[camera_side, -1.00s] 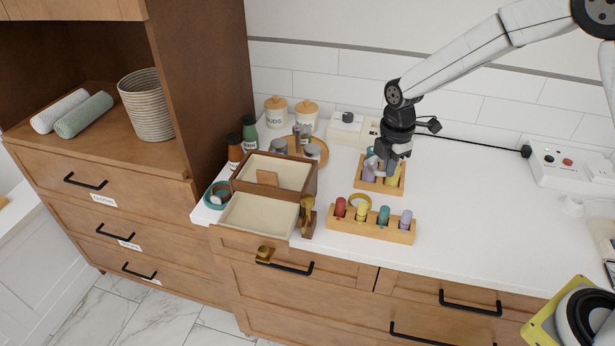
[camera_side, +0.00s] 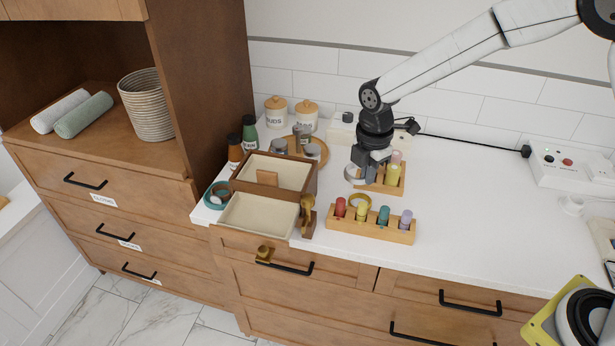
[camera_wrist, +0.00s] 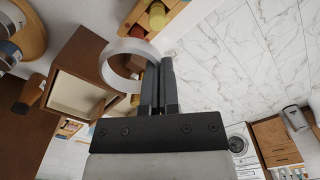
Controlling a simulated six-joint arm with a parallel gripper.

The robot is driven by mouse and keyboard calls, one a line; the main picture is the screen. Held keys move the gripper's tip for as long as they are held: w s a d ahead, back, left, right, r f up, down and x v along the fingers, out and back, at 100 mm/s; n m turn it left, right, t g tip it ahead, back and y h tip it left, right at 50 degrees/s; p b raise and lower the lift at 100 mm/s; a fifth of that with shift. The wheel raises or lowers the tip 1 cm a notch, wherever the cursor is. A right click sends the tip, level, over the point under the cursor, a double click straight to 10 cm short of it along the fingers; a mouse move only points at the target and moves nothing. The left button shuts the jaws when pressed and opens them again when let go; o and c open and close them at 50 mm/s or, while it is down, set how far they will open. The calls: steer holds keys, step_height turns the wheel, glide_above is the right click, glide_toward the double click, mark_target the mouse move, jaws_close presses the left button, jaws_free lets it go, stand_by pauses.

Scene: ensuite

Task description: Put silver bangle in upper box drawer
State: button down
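The silver bangle (camera_side: 353,174) hangs at the left side of my gripper (camera_side: 366,173), in the air near the back peg block. In the wrist view the bangle (camera_wrist: 107,66) is a pale ring with its right edge at the fingertips of my gripper (camera_wrist: 159,64). The fingers are close together, shut on that edge. The wooden box (camera_side: 313,180) stands to the left, apart from the bangle, and also shows in the wrist view (camera_wrist: 88,52). A pale-lined drawer (camera_side: 257,216) with a brass knob (camera_side: 265,253) is pulled out at its front and looks empty.
The back peg block (camera_side: 381,187) is under my gripper. A small wooden stand (camera_side: 307,215) is beside the drawer. Jars and bottles stand behind the box.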

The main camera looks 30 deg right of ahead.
steer(key=s+a+r+n, duration=0.2)
steer(key=s+a, duration=0.1)
steer(key=a, duration=0.4)
steer(key=s+a+r+n, duration=0.1)
steer(key=s+a+r, duration=0.15)
steer(key=a, duration=0.45)
glide_above(267, 231)
steer(key=shift+s+f, duration=0.15)
steer(key=shift+f, duration=2.35)
steer(key=shift+s+f, duration=0.1)
steer(key=shift+f, duration=2.4)
steer(key=shift+f, duration=0.1)
steer(key=shift+w+f, duration=0.25)
steer(key=shift+f, duration=1.5)
steer(key=shift+f, duration=0.15)
steer(key=c, duration=0.9)
jaws_free()
